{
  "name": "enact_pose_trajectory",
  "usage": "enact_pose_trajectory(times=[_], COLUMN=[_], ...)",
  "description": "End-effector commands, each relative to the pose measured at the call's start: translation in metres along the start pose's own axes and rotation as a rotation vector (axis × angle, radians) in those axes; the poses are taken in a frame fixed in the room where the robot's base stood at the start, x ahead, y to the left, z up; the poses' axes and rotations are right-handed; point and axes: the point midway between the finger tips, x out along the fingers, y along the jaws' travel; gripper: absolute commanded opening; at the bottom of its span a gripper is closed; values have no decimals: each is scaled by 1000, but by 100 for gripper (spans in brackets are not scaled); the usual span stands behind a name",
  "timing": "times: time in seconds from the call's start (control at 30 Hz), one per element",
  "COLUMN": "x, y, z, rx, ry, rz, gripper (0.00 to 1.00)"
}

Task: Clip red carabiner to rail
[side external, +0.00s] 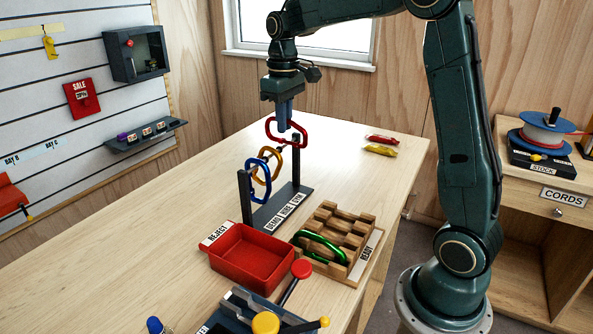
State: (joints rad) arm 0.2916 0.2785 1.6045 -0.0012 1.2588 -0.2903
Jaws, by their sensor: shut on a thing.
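The red carabiner (271,133) is in my gripper (283,127), which is shut on it and points down. The carabiner is above the far end of the demo rail stand (286,206). From this angle I cannot tell whether it touches the rail or hangs around it. A yellow-orange carabiner (257,184) and a blue carabiner (247,182) hang between the stand's dark posts (244,190). The rail's bar is mostly hidden behind the carabiners.
A red reject tray (230,270) and a wooden ready rack (362,252) holding a green carabiner (322,246) stand in front. A tool with coloured knobs (265,323) is at the front edge. The table's left side is clear.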

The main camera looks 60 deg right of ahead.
Motion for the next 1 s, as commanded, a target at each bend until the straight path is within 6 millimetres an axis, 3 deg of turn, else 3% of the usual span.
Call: enact_pose_trajectory(times=[1.0], x=[11], y=[0], z=[1], rx=[0], ry=[-5], rz=[-1], gripper=[0])
